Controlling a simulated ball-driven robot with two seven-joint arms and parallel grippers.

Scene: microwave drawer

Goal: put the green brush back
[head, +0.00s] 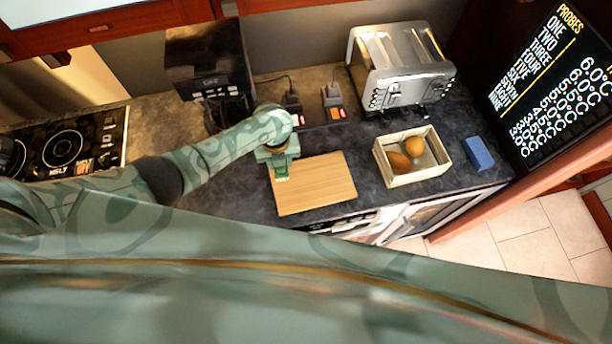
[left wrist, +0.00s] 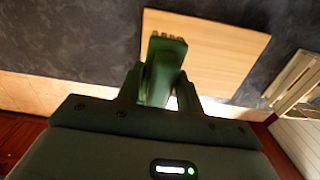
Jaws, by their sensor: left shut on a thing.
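The green brush (left wrist: 163,62) is between the fingers of my left gripper (left wrist: 161,88) in the left wrist view, with its pale bristled end pointing away from the gripper. My left gripper (head: 279,168) is shut on it. In the head view the gripper hangs over the left back part of the wooden board (head: 318,188), and only a little of the brush, with pale bristles, shows below it. I cannot tell whether the brush touches the board. The board also shows in the left wrist view (left wrist: 225,55). My right gripper is not in view.
A wooden crate (head: 440,172) with brown roundish items stands right of the board, with a blue block (head: 479,153) beyond it. A toaster (head: 405,70), two small devices with red displays (head: 335,105) and a dark appliance (head: 205,65) stand behind. A cooktop (head: 75,145) is left.

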